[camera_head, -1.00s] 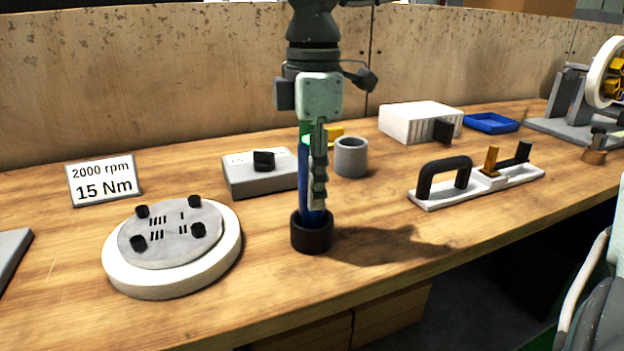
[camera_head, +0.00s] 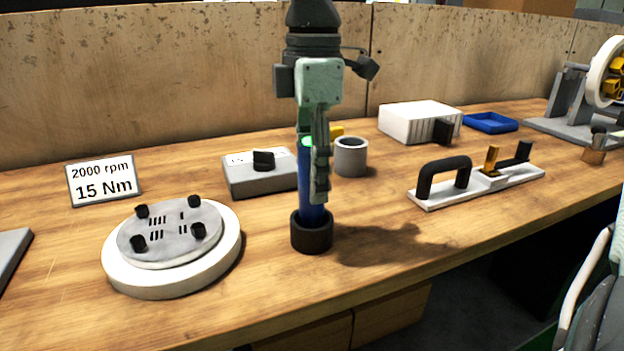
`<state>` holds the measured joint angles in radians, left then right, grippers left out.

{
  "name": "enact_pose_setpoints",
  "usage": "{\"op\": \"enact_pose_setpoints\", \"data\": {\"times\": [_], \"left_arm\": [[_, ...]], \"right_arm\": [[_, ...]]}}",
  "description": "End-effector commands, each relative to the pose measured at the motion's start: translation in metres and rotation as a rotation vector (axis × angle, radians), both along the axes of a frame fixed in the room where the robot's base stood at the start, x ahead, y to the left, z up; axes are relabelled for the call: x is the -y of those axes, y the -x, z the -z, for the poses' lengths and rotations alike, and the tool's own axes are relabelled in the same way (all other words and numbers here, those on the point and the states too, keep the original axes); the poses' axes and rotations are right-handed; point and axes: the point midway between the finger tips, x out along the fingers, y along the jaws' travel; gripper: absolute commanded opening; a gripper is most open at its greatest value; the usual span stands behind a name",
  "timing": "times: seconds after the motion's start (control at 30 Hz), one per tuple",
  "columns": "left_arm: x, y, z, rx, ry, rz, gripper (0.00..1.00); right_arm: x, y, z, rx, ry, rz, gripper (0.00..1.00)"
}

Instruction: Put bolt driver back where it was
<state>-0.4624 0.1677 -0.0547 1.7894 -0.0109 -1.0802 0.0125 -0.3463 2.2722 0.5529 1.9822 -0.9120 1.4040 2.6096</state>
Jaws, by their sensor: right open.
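The bolt driver (camera_head: 308,205) is a blue cylinder with a green top. It stands upright with its lower end in a short black round holder (camera_head: 312,238) on the bench. My right gripper (camera_head: 320,195) comes down from above and is open. Its fingers are beside the driver, overlapping its right side in the picture. I cannot tell whether a finger touches it. My left gripper is not in view.
A round plate with black knobs (camera_head: 170,245) and a 15 Nm sign (camera_head: 103,181) are at the left. A grey switch box (camera_head: 260,180) and grey cup (camera_head: 351,157) stand behind the driver. A black-handled fixture (camera_head: 478,188) is at the right, with free bench between.

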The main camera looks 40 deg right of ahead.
Motion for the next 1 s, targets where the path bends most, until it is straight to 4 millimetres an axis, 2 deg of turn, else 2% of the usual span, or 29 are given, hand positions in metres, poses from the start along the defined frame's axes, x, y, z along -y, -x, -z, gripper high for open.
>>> {"op": "enact_pose_setpoints", "data": {"times": [0.2, 0.43, 0.63, 1.0], "left_arm": [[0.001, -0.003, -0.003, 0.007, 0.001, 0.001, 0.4], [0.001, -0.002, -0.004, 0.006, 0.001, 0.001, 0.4], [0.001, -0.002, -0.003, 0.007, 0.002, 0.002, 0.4], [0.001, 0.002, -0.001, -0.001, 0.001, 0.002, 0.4]], "right_arm": [[0.001, -0.001, -0.051, 0.007, 0.003, 0.0, 0.52], [0.001, -0.001, -0.091, 0.002, 0.002, -0.001, 0.52], [0.001, 0.0, -0.104, 0.0, 0.0, -0.003, 0.52], [0.001, 0.0, -0.105, 0.0, 0.0, -0.003, 0.52]]}}
